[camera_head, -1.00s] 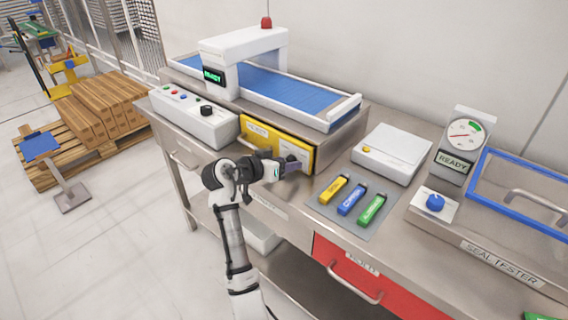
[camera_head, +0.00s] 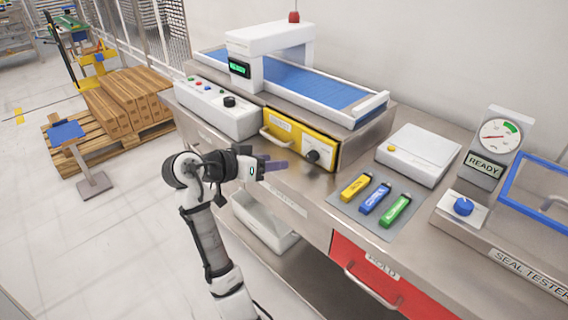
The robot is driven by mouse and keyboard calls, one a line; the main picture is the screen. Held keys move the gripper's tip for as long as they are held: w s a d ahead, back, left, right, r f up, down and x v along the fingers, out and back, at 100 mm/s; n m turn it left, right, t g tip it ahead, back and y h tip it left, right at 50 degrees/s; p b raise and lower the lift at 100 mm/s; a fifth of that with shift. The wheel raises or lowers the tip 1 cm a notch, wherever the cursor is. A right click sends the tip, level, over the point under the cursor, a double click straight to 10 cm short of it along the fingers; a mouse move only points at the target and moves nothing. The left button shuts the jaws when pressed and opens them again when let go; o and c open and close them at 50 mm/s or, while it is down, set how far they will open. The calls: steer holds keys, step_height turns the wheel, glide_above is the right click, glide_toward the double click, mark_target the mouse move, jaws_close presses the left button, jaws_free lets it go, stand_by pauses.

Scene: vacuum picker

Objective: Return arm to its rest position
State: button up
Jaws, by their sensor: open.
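My arm (camera_head: 207,240) rises from the bottom of the view and bends at the elbow to the right. My gripper (camera_head: 276,166) points right, in front of the steel bench's edge near the yellow drawer front. It is open, and I see nothing held in it. The fingers look dark and purplish, and the gap between them is hard to make out.
The steel bench (camera_head: 310,215) carries a blue conveyor (camera_head: 300,80), a control box (camera_head: 215,105), a white scale (camera_head: 420,150), and yellow, blue (camera_head: 374,198) and green blocks on a grey mat. A white bin (camera_head: 262,225) sits below.

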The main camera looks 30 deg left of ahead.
steer(key=shift+s+a+r, duration=0.2)
steer(key=shift+s, duration=0.3)
